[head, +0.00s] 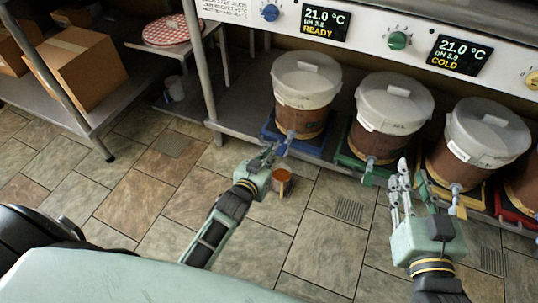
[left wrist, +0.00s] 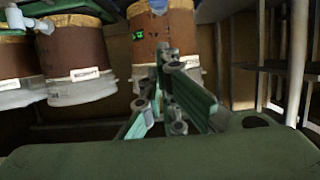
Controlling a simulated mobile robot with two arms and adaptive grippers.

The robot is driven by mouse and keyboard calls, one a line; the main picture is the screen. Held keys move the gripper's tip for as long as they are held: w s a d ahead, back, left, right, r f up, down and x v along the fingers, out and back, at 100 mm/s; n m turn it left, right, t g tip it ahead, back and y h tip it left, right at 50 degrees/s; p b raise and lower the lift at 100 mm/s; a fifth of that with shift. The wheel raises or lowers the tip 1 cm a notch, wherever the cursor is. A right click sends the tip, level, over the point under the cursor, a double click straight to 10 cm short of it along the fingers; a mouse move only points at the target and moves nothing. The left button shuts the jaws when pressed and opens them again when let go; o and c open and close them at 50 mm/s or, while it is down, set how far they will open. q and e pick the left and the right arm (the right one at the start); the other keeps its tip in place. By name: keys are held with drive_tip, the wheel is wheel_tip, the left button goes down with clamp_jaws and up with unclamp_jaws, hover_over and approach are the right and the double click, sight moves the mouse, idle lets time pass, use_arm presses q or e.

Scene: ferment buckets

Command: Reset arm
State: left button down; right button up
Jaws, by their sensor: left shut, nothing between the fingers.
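My left gripper (head: 268,154) is shut and empty in the head view, just in front of the spigot of the leftmost bucket (head: 303,121). Its closed fingers also show in the left wrist view (left wrist: 172,85), where the buckets appear upside down. My right gripper (head: 408,172) is open and empty, with its fingers pointing up in front of the second bucket (head: 375,145) and third bucket (head: 458,160). A small orange-brown cup (head: 282,187) shows just right of the left gripper, low by the floor.
Brown buckets with white lids stand on a low shelf on coloured bases. Above, panel displays read "READY" (head: 325,22) and "COLD" (head: 460,56). Cardboard boxes (head: 75,62) and a red-checked round item (head: 172,30) are at left. The tiled floor (head: 140,190) is clear at left.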

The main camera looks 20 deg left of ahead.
use_arm(q)
drive_tip(key=shift+s, duration=0.15)
use_arm(e)
drive_tip(key=shift+d+f, duration=0.1)
drive_tip(key=shift+f, duration=0.3)
